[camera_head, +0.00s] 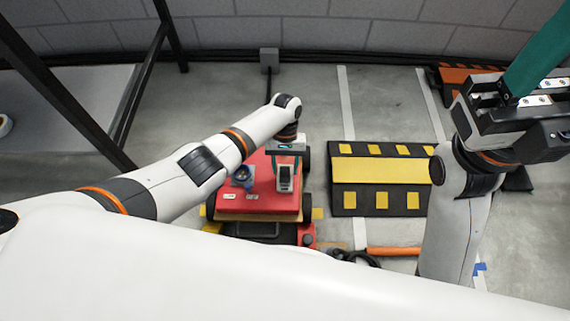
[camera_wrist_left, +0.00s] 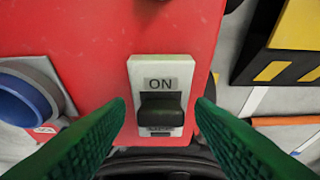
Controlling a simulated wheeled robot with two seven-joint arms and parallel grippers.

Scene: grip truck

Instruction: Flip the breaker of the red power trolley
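The red power trolley (camera_head: 262,205) stands on the floor in the middle of the head view. Its breaker (camera_head: 285,178) shows on top as a pale plate; in the left wrist view the breaker (camera_wrist_left: 161,84) is a white plate marked ON above a black lever (camera_wrist_left: 160,108). The lower label is mostly hidden by the lever. My left gripper (camera_wrist_left: 161,104) is open, its green fingers on either side of the lever with gaps visible. In the head view my left gripper (camera_head: 286,158) is over the breaker. My right gripper (camera_head: 535,65) is raised at the right, partly cut off; its opening is unclear.
A blue round socket (camera_head: 242,176) sits left of the breaker on the trolley. A black and yellow ramp (camera_head: 380,172) lies to the right. An orange bar (camera_head: 393,251) and a black cable lie in front. A dark metal frame stands at the left.

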